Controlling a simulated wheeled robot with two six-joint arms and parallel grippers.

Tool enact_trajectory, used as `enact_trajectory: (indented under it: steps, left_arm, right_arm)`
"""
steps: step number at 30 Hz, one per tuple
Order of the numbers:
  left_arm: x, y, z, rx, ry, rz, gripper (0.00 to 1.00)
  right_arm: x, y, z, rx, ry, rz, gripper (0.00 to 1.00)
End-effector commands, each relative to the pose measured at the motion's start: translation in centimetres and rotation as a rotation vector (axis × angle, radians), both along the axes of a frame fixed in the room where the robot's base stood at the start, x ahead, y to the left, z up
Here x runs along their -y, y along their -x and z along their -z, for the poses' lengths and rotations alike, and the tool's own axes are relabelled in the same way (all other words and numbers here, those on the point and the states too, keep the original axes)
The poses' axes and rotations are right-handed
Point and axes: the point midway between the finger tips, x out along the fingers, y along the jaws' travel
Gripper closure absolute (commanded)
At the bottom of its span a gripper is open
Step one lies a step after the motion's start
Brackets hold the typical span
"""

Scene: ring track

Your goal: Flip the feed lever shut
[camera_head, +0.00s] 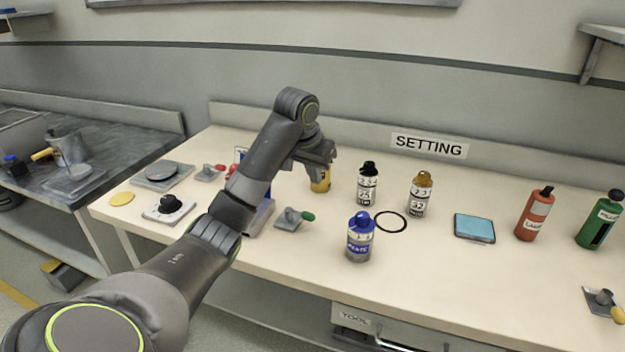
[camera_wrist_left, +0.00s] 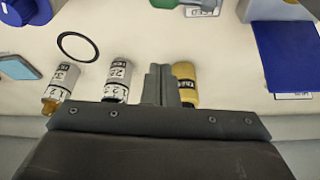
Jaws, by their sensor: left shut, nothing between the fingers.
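The feed lever (camera_head: 293,217) has a grey base plate and a green handle pointing right in the head view, near the front of the bench, left of the middle. In the left wrist view the green handle (camera_wrist_left: 165,3) is cut by the top edge, beside a label reading FEED (camera_wrist_left: 203,9). My left gripper (camera_head: 322,168) is shut and empty. It is above the bench, behind the lever and apart from it, by a yellow bottle (camera_head: 321,184). Its shut fingers (camera_wrist_left: 160,84) show in the left wrist view. My right gripper is not in view.
A blue-capped bottle (camera_head: 360,240) stands right of the lever. A black-capped bottle (camera_head: 368,184), an amber-capped bottle (camera_head: 420,194) and a black ring (camera_head: 391,222) lie farther right. A blue panel (camera_wrist_left: 290,55) stands left of the lever, partly behind my arm in the head view.

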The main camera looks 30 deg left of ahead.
Motion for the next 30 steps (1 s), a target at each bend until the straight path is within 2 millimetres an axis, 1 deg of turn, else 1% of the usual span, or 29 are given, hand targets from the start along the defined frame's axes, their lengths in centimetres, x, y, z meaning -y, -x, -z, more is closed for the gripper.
enact_trajectory:
  steps: [1, 9, 10, 11, 15, 19, 24, 30]
  left_arm:
    - [0.0, -0.4, 1.5, -0.008, 0.004, 0.0, 1.0]
    - [-0.1, -2.4, 7.1, -0.007, 0.002, 0.001, 1.0]
    - [-0.2, -2.3, 7.3, -0.005, 0.0, 0.0, 1.0]
    - [-0.2, -1.8, 7.0, -0.002, -0.002, 0.001, 1.0]
    - [-0.1, -0.2, 7.3, -0.003, -0.001, 0.002, 1.0]
    - [0.0, 0.8, 7.5, -0.002, -0.002, -0.001, 1.0]
    - [0.1, 1.4, 7.6, -0.002, -0.001, 0.001, 1.0]
    - [0.1, 1.5, 7.6, -0.002, 0.0, 0.0, 1.0]
  right_arm:
    - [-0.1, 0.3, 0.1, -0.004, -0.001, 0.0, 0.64]
    - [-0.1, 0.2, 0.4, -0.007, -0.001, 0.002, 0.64]
    - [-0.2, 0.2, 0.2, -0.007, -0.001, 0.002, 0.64]
    - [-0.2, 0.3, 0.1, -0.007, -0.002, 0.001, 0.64]
    - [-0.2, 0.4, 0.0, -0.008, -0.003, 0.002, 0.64]
    - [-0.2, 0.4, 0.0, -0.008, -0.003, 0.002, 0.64]
    - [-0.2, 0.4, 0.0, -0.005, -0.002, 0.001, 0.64]
    - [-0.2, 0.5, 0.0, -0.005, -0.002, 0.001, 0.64]
